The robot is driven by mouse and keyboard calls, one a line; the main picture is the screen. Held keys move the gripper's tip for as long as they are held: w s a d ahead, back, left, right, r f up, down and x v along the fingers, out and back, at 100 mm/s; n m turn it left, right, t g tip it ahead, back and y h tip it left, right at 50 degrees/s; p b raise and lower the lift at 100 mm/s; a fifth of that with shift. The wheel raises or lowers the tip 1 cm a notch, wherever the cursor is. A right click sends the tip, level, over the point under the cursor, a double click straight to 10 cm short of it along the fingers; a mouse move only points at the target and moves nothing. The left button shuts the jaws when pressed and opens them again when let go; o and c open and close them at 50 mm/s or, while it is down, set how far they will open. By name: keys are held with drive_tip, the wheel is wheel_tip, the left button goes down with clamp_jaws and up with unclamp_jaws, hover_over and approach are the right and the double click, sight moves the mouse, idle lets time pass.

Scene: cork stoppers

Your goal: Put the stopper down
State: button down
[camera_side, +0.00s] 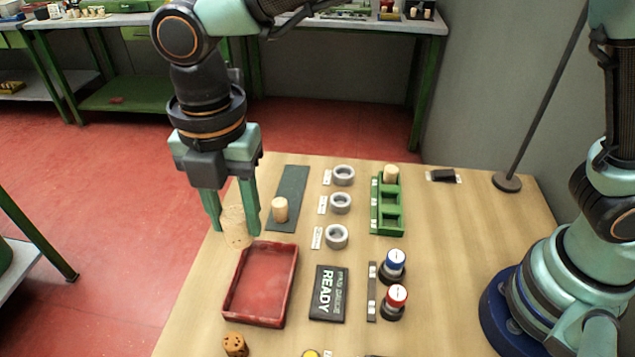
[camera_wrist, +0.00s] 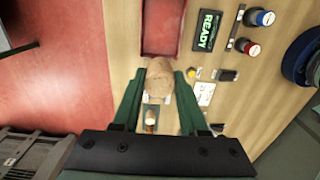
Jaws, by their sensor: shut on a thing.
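My gripper (camera_side: 232,224) is shut on a light cork stopper (camera_side: 236,229), held between the fingertips near the table's left edge, beyond the red tray (camera_side: 232,284). I cannot tell whether its bottom touches the table. In the wrist view the same stopper (camera_wrist: 160,82) sits between my gripper's fingers (camera_wrist: 159,90), with the tray (camera_wrist: 162,28) above it in the picture. A pale stopper (camera_side: 280,209) stands on the dark green mat (camera_side: 292,185). Another pale stopper (camera_side: 391,174) sits in the far compartment of the green rack (camera_side: 387,203). A darker stopper (camera_side: 235,344) is in front of the tray.
Grey rings (camera_side: 341,203) stand in a row between mat and rack. A READY sign (camera_side: 327,293) lies right of the tray, beside a blue button (camera_side: 393,264) and a red button (camera_side: 395,299). The table's right back area is mostly clear, with a thin pole base (camera_side: 507,182).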

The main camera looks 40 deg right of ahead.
wheel_tip(320, 180, down, 17)
drive_tip(key=shift+f, duration=0.15)
drive_tip(key=shift+f, duration=0.1)
idle(0.4)
drive_tip(key=shift+c, duration=2.2)
unclamp_jaws()
